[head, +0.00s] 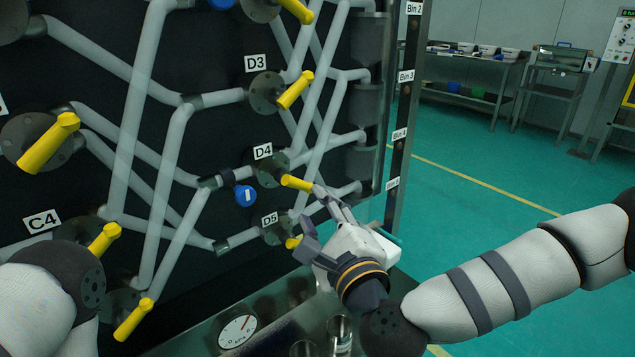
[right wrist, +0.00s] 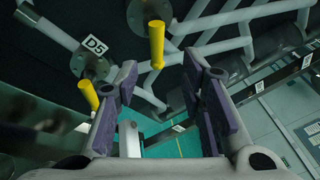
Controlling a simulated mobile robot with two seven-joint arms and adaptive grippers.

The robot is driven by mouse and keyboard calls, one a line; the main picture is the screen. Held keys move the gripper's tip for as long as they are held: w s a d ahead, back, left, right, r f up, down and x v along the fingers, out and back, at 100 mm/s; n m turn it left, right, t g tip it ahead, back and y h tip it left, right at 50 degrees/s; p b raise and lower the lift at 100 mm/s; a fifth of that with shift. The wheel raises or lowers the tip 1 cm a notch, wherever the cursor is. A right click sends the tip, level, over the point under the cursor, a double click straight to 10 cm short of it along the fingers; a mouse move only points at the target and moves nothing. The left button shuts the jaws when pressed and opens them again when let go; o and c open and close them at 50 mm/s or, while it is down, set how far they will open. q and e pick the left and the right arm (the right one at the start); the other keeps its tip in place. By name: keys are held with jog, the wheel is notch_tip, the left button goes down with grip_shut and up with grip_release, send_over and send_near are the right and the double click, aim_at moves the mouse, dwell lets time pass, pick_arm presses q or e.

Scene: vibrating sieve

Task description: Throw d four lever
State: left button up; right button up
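The D4 lever (head: 296,183) is a yellow handle on a round grey flange, below the D4 label (head: 263,151). It points right and slightly down. My right gripper (head: 316,211) is open and empty, just right of and below this lever, its upper finger close to the lever's tip. In the right wrist view the D4 lever (right wrist: 156,43) hangs down, its tip appearing between the open fingertips (right wrist: 160,72). I cannot tell whether a finger touches it. My left gripper is out of view; only part of that arm shows at lower left.
The D5 lever (head: 293,242) is close below, partly hidden by my right gripper. The D3 lever (head: 295,90) is above. A blue round knob (head: 245,196) and grey pipes cover the black panel. A metal post (head: 403,110) stands right of it; green floor is open beyond.

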aim_at(298, 186)
jog(key=x, duration=1)
jog(key=shift+w+a+b, duration=0.25)
jog(key=shift+a+b, duration=0.05)
jog(key=shift+b, duration=0.05)
grip_shut()
